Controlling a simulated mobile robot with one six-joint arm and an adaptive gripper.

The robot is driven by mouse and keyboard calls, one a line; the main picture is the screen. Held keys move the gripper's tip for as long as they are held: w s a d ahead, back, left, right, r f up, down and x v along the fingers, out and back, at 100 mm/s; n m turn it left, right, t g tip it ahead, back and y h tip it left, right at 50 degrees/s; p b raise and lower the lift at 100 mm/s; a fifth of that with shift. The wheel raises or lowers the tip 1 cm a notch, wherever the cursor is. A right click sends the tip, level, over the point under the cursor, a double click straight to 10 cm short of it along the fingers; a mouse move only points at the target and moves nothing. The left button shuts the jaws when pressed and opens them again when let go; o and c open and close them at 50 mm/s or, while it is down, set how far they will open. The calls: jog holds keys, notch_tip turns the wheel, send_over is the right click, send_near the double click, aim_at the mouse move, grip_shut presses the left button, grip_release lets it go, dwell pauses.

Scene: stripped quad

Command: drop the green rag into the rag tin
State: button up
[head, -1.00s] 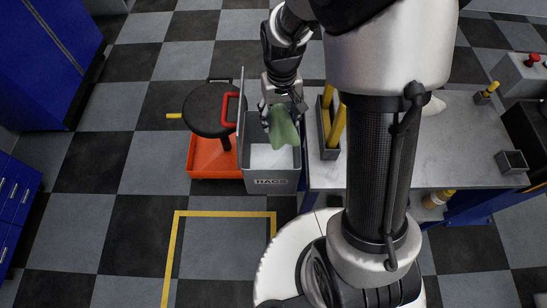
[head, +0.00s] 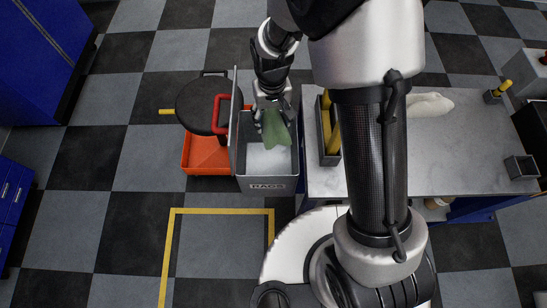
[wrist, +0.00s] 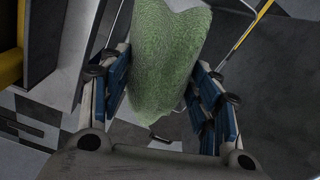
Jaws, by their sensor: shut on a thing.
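The green rag (head: 276,131) hangs from my gripper (head: 270,106) above the open grey rag tin (head: 268,184), which is lettered on its front. In the wrist view the rag (wrist: 165,62) fills the space between the two blue-padded fingers of my gripper (wrist: 160,95), which are shut on it. The tin's raised lid (head: 234,125) stands upright on its left side. The rag covers part of the tin's opening. The light inside of the tin shows below the rag. I cannot tell how far the rag's lower end is above the rim.
On the right are a grey workbench (head: 425,140) and a holder with yellow handles (head: 328,135). A white cloth-like thing (head: 428,104) lies on the bench.

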jog(key=shift+f+b, duration=1.45)
jog(key=shift+f, duration=0.8)
jog(key=o, duration=1.2)
jog(key=shift+o, duration=0.2)
notch_tip(320, 180, up, 12)
jog(key=shift+r, duration=0.1)
